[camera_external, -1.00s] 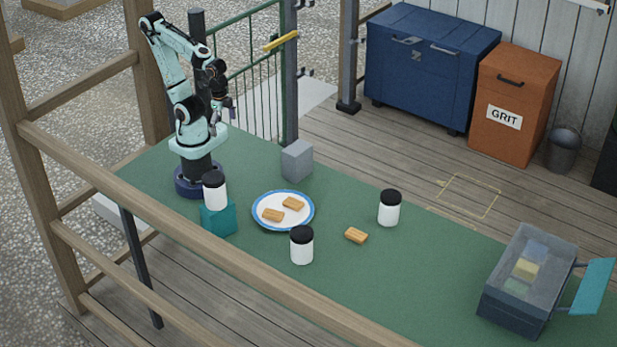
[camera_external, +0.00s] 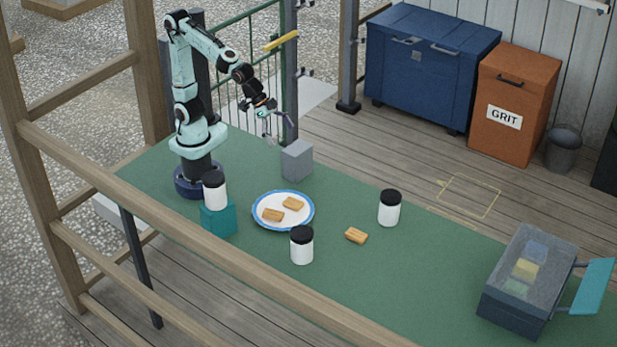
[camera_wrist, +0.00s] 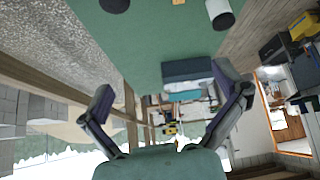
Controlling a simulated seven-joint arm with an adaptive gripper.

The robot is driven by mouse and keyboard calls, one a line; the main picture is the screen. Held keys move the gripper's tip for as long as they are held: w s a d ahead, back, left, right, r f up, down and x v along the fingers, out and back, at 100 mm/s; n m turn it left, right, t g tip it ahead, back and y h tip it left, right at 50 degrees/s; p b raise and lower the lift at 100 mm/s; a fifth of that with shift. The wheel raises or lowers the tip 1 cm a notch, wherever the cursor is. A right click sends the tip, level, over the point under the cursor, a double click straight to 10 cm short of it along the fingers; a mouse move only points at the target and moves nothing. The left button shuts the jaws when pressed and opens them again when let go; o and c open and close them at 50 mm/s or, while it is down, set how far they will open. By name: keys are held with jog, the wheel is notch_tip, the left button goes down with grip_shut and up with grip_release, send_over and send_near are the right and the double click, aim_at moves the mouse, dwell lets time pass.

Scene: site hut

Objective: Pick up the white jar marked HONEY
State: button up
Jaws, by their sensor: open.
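Three white jars with black lids show in the external view, and I cannot read HONEY on any of them. One jar (camera_external: 215,194) stands on a teal block (camera_external: 219,219) near my base. Another jar (camera_external: 302,250) stands in front of the plate, and a third jar (camera_external: 389,212) stands further right on the green table. My gripper (camera_external: 272,137) is open and empty, raised above the table behind the grey block, apart from every jar. In the wrist view, my gripper's fingers (camera_wrist: 166,92) are spread, and a white jar (camera_wrist: 218,7) is cut off at the top edge.
A blue-rimmed plate (camera_external: 283,223) holds two biscuits. A loose biscuit (camera_external: 356,236) lies between the front and right jars. A grey block (camera_external: 297,160) stands below my gripper. An open toolbox (camera_external: 508,308) sits at the right end. A wooden rail (camera_external: 257,270) runs along the front.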

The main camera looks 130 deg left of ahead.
jog(key=w+d+f, duration=0.3)
jog(key=w+f, duration=0.2)
jog(key=w, duration=0.4)
send_over(301, 231)
jog(key=a, duration=0.2)
notch_tip(301, 231, down, 4)
jog(key=f+g, duration=0.1)
jog(key=f, duration=0.3)
jog(key=d+f+m, duration=0.1)
jog(key=f, duration=0.2)
jog(key=s+d+f+g, duration=0.1)
jog(key=f, duration=0.3)
jog(key=shift+d+f+g+h, duration=0.15)
jog(key=shift+f+g+h, duration=0.15)
jog(key=shift+h, duration=0.1)
jog(key=x, duration=0.6)
jog(key=shift+f, duration=0.2)
jog(key=c, duration=1.3)
